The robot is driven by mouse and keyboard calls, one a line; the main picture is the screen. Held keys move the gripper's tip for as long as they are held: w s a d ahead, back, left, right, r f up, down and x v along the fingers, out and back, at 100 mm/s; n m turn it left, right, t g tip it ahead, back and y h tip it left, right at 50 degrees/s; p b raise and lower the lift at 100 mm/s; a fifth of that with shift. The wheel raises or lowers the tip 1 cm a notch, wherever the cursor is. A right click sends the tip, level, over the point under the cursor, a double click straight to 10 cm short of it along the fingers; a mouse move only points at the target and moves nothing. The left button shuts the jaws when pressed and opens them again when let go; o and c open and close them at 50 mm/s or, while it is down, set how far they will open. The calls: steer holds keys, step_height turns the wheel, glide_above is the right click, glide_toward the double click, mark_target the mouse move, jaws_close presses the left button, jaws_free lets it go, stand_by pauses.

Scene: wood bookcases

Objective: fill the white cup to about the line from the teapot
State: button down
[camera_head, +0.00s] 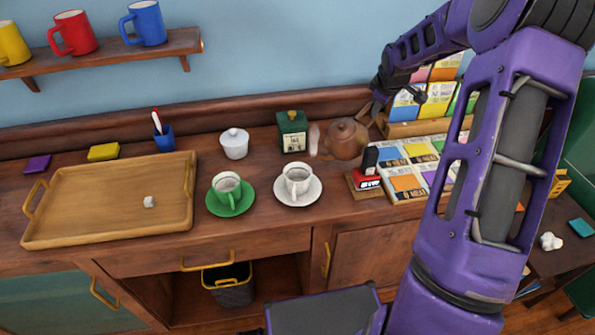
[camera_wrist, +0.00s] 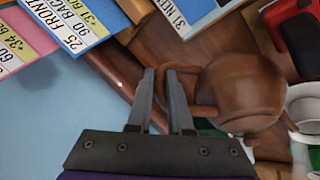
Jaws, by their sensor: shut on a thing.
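The brown teapot (camera_head: 343,139) stands upright at the back of the wooden counter, right of the white cup. My gripper (camera_head: 371,108) comes from the upper right to the teapot's handle side. In the wrist view, my fingers (camera_wrist: 165,98) are shut on the handle, left of the round teapot body (camera_wrist: 243,88). I cannot tell whether the teapot is clear of the counter. The white cup (camera_head: 297,181) stands upright on a white saucer (camera_head: 312,194), left of and nearer than the teapot. The line and the cup's liquid level are too small to make out.
A green tin (camera_head: 292,135) and a white lidded bowl (camera_head: 234,144) stand behind. A red-and-black stamp (camera_head: 367,179) and cards (camera_head: 405,183) lie right. A wooden tray (camera_head: 100,215) is left.

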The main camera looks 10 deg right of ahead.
steer(key=shift+t+h, duration=0.3)
steer(key=shift+h, duration=0.3)
steer(key=shift+s+a+r, duration=0.3)
steer(key=shift+a+r, duration=0.3)
steer(key=shift+r, duration=0.2)
steer(key=shift+s+a+r, duration=0.25)
steer(key=shift+a+r, duration=0.3)
steer(key=shift+r, duration=0.2)
stand_by(1.0)
steer(key=w+d+f+g+y, duration=0.1)
steer(key=w+d+f+y, duration=0.1)
steer(key=d+f, duration=0.2)
steer(key=shift+d+f+y, duration=0.15)
steer(key=shift+f+y, duration=0.15)
steer(key=shift+f, duration=0.4)
